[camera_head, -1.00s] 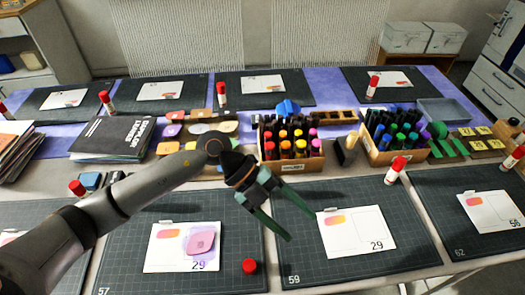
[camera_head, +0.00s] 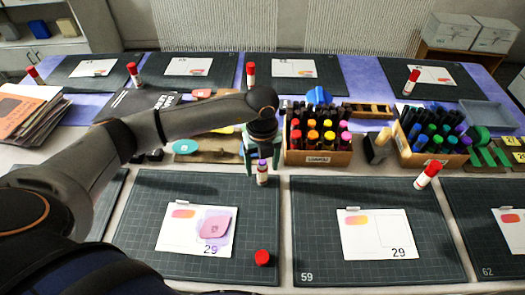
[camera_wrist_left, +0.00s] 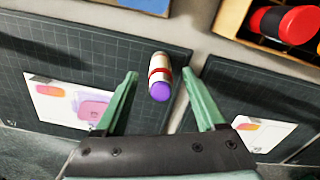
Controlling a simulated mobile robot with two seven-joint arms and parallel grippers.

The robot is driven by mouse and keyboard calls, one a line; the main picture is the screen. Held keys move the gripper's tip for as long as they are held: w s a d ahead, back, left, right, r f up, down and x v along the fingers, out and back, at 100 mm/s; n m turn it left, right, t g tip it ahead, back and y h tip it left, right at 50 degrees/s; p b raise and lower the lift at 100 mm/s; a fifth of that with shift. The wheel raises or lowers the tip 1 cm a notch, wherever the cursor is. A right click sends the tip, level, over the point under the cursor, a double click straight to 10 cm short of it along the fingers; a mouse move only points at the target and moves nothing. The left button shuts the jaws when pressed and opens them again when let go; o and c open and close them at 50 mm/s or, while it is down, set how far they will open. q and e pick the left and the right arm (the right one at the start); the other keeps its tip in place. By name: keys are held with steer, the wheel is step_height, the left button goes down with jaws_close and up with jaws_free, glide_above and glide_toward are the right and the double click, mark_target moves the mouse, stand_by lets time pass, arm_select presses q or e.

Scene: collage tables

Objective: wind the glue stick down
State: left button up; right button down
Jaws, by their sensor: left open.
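An uncapped glue stick (camera_head: 262,175) with a white barrel, a red band and purple glue showing at its top stands upright at the back edge of the left front mat. In the left wrist view the glue stick (camera_wrist_left: 160,80) lies between the two green fingers, with gaps on both sides. My left gripper (camera_head: 262,164) points down over it, open, its fingers either side of the stick without visible contact. A red cap (camera_head: 262,258) sits on the mat's front right. My right gripper is not in view.
A marker box (camera_head: 318,157) stands right behind the glue stick. A card with a pink piece (camera_head: 215,226) lies on mat 57. Mat 59 (camera_head: 310,260) holds another card and a capped glue stick (camera_head: 428,174). Open mat surface surrounds the red cap.

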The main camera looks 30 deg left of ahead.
mark_target(262, 175)
arm_select(q)
steer(key=shift+f, duration=2.3)
jaws_close()
